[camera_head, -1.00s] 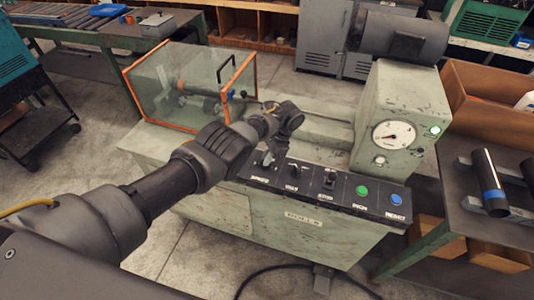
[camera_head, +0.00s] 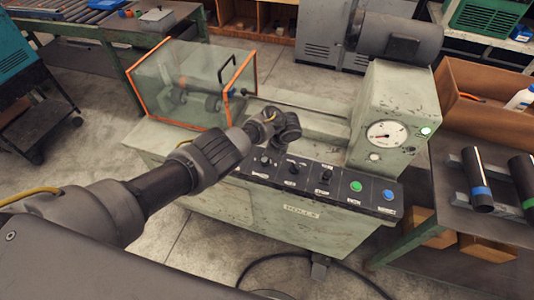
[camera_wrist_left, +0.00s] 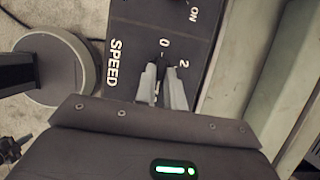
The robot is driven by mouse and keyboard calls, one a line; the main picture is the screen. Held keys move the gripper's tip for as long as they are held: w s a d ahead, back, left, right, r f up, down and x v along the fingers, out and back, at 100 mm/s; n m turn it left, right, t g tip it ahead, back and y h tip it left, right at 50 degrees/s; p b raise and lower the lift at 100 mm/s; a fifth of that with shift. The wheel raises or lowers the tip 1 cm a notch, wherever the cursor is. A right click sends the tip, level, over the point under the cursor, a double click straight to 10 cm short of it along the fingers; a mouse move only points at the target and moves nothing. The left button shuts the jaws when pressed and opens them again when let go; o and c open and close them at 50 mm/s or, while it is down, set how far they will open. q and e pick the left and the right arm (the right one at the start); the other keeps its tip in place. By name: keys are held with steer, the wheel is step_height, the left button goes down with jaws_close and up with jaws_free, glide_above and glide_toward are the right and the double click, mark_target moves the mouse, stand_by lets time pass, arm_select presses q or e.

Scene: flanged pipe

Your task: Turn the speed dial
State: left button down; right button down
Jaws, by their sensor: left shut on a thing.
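The speed dial (camera_wrist_left: 165,63) is a small dark knob on the black control panel (camera_wrist_left: 133,32), beside the white SPEED label and the marks 0 and 2. My left gripper (camera_wrist_left: 163,78) is shut on the dial, and its two pale fingers hide most of it in the left wrist view. The dial's exact pointer direction cannot be made out. In the head view my left gripper (camera_head: 266,156) reaches down to the left end of the panel, partly hidden by its own wrist. My right gripper is not in view.
Right of the dial are more black knobs or switches (camera_head: 326,176), a lit green button (camera_head: 356,186) and a blue button (camera_head: 389,195). A round gauge (camera_head: 387,134) sits on the machine's right housing. An orange-edged clear guard (camera_head: 195,85) stands behind my left arm.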

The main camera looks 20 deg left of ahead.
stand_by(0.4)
arm_select(q)
steer(key=c, duration=1.5)
jaws_free()
steer(key=p+v, duration=0.2)
steer(key=v, duration=0.8)
steer(key=shift+d+r, duration=0.25)
steer(key=shift+r, duration=0.1)
